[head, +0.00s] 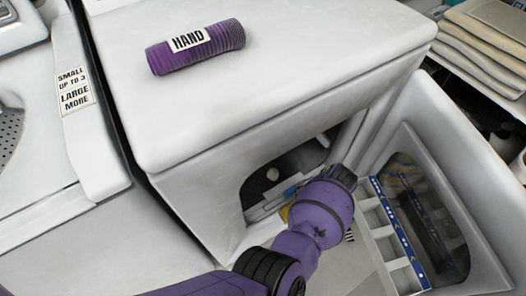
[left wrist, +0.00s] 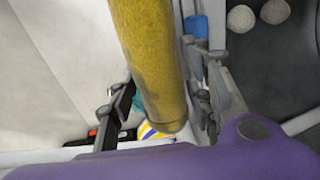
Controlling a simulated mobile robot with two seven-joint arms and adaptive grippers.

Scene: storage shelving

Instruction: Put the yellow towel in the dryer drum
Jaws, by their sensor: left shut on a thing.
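The yellow towel (left wrist: 148,60) is a rolled cylinder between the fingers of my left gripper (left wrist: 165,100), which is shut on it. In the head view only a small yellow patch of the towel (head: 284,213) shows beside my purple wrist; the fingers are mostly hidden there. The white dryer (head: 200,190) has its door open. Its dark drum opening (head: 257,187) is just left of my gripper. In the left wrist view the grey drum interior (left wrist: 270,60) is at the upper right, with the towel beside it. My right gripper is in neither view.
A purple roll labelled HAND (head: 195,47) lies on the dryer top. Pale balls (left wrist: 240,18) are in the drum, with a blue object (left wrist: 196,26) nearby. The open door (head: 450,150) and a divided white tray (head: 385,245) are at the right. Folded towels (head: 480,45) sit on a shelf.

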